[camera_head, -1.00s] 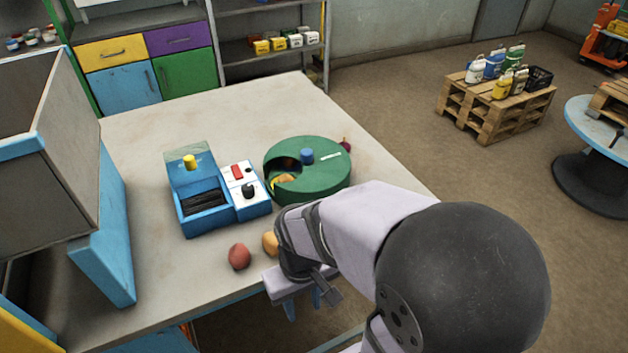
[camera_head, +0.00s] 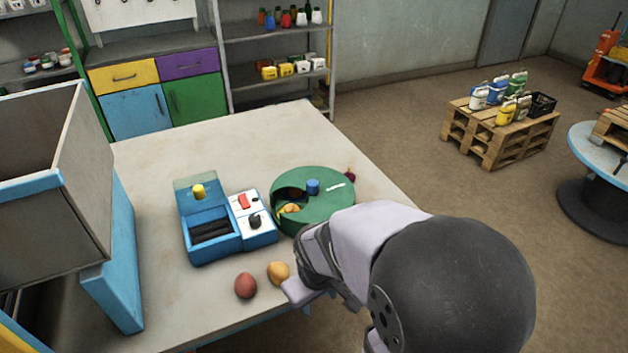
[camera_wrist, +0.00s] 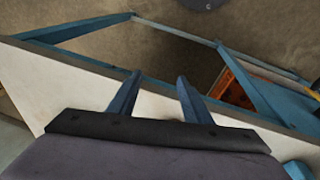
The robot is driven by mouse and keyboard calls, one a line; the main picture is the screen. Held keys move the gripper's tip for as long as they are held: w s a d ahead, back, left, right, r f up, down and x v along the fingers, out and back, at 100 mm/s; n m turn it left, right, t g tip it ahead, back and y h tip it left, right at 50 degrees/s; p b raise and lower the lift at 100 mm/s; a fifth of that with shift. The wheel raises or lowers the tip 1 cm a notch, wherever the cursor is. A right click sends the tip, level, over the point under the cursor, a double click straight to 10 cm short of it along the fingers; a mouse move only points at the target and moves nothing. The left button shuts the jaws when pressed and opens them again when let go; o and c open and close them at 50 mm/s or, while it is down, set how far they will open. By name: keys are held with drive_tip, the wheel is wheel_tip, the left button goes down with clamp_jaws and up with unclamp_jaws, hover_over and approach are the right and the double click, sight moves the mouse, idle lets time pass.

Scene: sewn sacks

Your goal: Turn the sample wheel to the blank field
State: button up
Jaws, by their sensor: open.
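The sample wheel is a round green drum (camera_head: 328,206) on the table, right of centre in the head view. A cut-out on its left side shows an orange-yellow item (camera_head: 290,209) inside. A blue knob (camera_head: 313,186) stands on its top, and a white label (camera_head: 335,187) lies to the knob's right. In the wrist view my gripper (camera_wrist: 155,95) is open and empty, its two blue fingers apart over the table's edge and the floor beyond. In the head view my arm is in front of the wheel, at the table's near edge, and hides the fingers.
A blue box with an open clear lid (camera_head: 207,240) and a white-topped control panel (camera_head: 249,209) stands left of the wheel. A red round item (camera_head: 245,285) and a tan one (camera_head: 278,272) lie near the front edge. A tall blue-edged bin (camera_head: 115,270) stands left.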

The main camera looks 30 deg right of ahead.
drive_tip(key=w+d+r+t, duration=0.1)
drive_tip(key=w+d, duration=0.1)
drive_tip(key=w, duration=0.1)
drive_tip(key=w+d+r+n+t+p, duration=0.1)
drive_tip(key=w+d+r, duration=0.1)
drive_tip(key=w, duration=0.1)
drive_tip(key=w+d+r+t+h+p, duration=0.1)
drive_tip(key=w+d+r+t, duration=0.1)
drive_tip(key=w, duration=0.1)
drive_tip(key=shift+d+r+n, duration=0.15)
drive_tip(key=shift+d+n, duration=0.15)
drive_tip(key=shift+d, duration=0.05)
drive_tip(key=w+d+r+n+t+p, duration=0.1)
drive_tip(key=w+d+r+t+p, duration=0.1)
drive_tip(key=w+d+r+t, duration=0.3)
drive_tip(key=m+t+y+b, duration=0.2)
drive_tip(key=m+b, duration=0.2)
approach(314, 185)
drive_tip(key=w+f, duration=0.2)
drive_tip(key=shift+w+a+f, duration=0.2)
drive_tip(key=shift+w, duration=0.2)
drive_tip(key=shift+w+d+r+m+t, duration=0.2)
drive_tip(key=shift+w+r+m+t, duration=0.1)
drive_tip(key=shift+r, duration=0.05)
drive_tip(key=shift+p+x, duration=0.65)
drive_tip(key=shift+x, duration=3.05)
drive_tip(key=shift+f, duration=0.1)
clamp_jaws()
